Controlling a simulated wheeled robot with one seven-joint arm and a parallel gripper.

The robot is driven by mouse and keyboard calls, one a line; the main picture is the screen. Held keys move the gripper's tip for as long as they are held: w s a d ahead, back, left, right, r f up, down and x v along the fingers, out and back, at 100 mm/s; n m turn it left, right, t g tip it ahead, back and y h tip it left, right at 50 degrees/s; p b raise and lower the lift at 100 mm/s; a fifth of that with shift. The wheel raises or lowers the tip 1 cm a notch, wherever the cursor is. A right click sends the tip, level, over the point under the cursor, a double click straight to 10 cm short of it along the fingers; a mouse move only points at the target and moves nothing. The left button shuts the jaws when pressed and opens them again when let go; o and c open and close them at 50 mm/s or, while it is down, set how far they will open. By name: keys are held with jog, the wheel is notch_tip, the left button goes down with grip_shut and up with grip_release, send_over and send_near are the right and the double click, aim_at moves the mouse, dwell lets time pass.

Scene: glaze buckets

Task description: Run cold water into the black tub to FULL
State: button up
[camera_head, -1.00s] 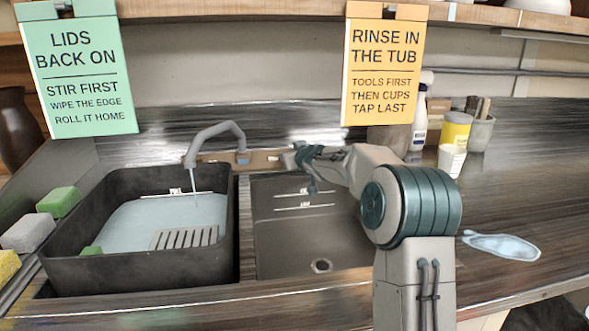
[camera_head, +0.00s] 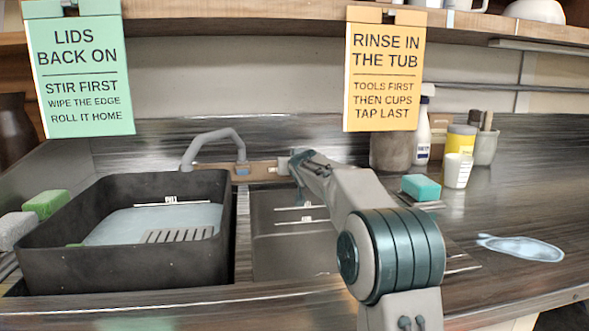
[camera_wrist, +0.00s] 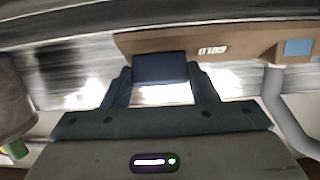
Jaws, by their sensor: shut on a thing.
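The black tub (camera_head: 120,255) sits in the left sink and holds pale water (camera_head: 125,225). The water's far edge lies close to the white marked line on the tub's back wall; the lettering is too small to read surely. The grey spout (camera_head: 212,135) reaches over the tub, and no stream shows below it. My gripper (camera_head: 297,163) is at the tap bar (camera_head: 262,171), right of the spout. In the wrist view, my gripper (camera_wrist: 160,85) is shut on a dark blue tap handle (camera_wrist: 160,68), beside the word COLD on the tap bar (camera_wrist: 245,45).
A slotted grey grate (camera_head: 180,236) shows at the tub's front right. The right basin (camera_head: 280,240) is partly hidden by my arm. Sponges stand left of the tub, and a teal sponge (camera_head: 421,187) lies right. Bottles and cups stand at the back; a puddle (camera_head: 520,248) lies right.

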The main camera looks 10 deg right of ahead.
jog(key=o, duration=1)
jog(key=v, duration=1.3)
jog(key=shift+s+r, duration=0.15)
jog(key=shift+s, duration=0.25)
